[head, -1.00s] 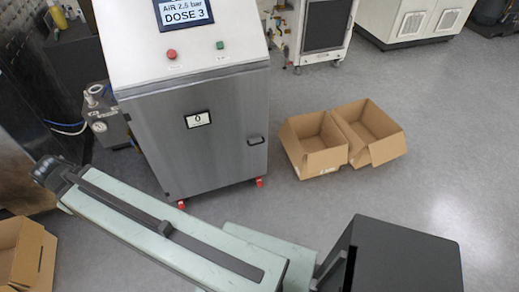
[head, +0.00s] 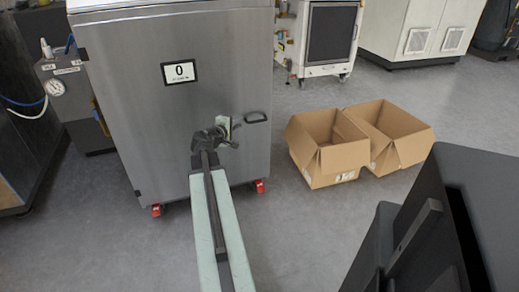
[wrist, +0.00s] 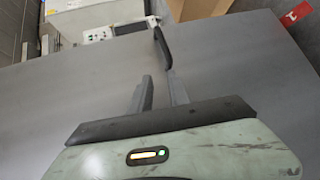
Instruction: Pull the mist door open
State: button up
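The mist door (head: 215,70) is the grey metal front of the cabinet with a "0" label. It looks shut in the head view. Its dark bar handle (head: 256,117) sits near the door's right edge. My gripper (head: 230,132) is in front of the door, just left of the handle. In the wrist view my gripper (wrist: 158,88) has its two fingers apart with nothing between them. The handle (wrist: 162,48) is just beyond the fingertips there, nearer the right finger. I cannot tell whether they touch.
Two open cardboard boxes (head: 325,160) (head: 395,145) stand on the floor right of the cabinet. A gauge unit (head: 75,95) stands at its left. Grey floor (head: 310,235) is clear in front of the boxes.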

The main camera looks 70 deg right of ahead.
aim_at(259, 121)
jog(key=shift+n+h, duration=0.4)
jog(key=shift+h, duration=0.1)
jog(key=s+d+f+b, duration=0.1)
jog(key=s+d, duration=0.1)
jog(key=d, duration=0.1)
jog(key=s+d+f+b, duration=0.1)
jog(key=d, duration=0.3)
jog(key=s+d+f+b, duration=0.1)
jog(key=s+d+f, duration=0.1)
jog(key=d, duration=0.2)
jog(key=shift+s+d+b, duration=0.15)
jog(key=shift+s+b, duration=0.15)
grip_shut()
dwell(0.5)
